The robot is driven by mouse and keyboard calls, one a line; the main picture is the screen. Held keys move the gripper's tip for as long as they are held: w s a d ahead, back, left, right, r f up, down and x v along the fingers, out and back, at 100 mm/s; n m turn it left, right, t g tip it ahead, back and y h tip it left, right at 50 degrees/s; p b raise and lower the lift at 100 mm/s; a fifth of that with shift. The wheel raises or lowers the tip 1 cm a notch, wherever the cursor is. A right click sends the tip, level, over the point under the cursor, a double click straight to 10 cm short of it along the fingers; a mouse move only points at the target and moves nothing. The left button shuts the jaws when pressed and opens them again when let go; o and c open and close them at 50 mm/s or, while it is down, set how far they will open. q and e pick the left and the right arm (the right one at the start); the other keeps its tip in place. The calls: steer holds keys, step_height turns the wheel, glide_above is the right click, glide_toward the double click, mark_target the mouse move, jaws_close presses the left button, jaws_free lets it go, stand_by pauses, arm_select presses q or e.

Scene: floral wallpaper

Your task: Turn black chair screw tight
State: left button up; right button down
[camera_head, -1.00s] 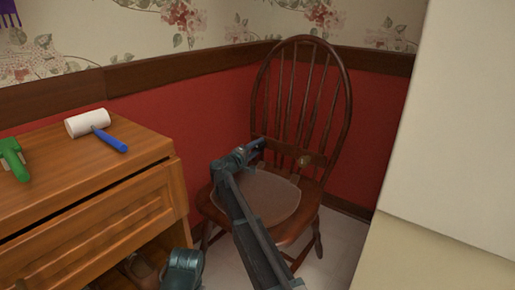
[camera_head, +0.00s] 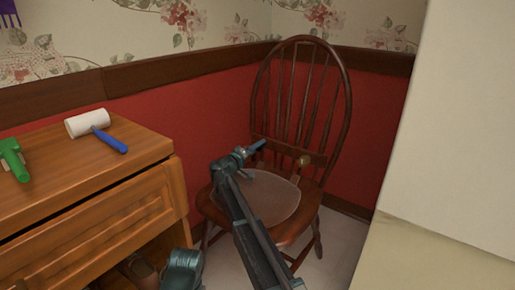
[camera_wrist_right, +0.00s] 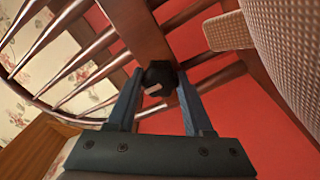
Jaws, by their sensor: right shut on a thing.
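The brown wooden chair (camera_head: 318,172) stands in the corner, with a spindle back and a light seat pad (camera_head: 275,198). My right gripper (camera_head: 258,146) is at the left part of the chair's lower back board. In the right wrist view, its two fingers (camera_wrist_right: 158,74) are shut on the black chair screw (camera_wrist_right: 158,79), one on each side of it. The screw is a dark round knob with a small pale mark, against the brown board. In the head view I cannot make out this screw by the gripper.
A gold-coloured round fitting (camera_head: 304,161) is on the same back board, to the right. A wooden cabinet (camera_head: 110,205) at left bears a lint roller (camera_head: 90,123) with a blue handle and a green tool (camera_head: 14,158). A pale wall (camera_head: 465,120) closes the right side.

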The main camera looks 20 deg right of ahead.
steer(key=shift+c, duration=1.5)
jaws_free()
steer(key=v, duration=1.4)
steer(key=shift+d, duration=0.1)
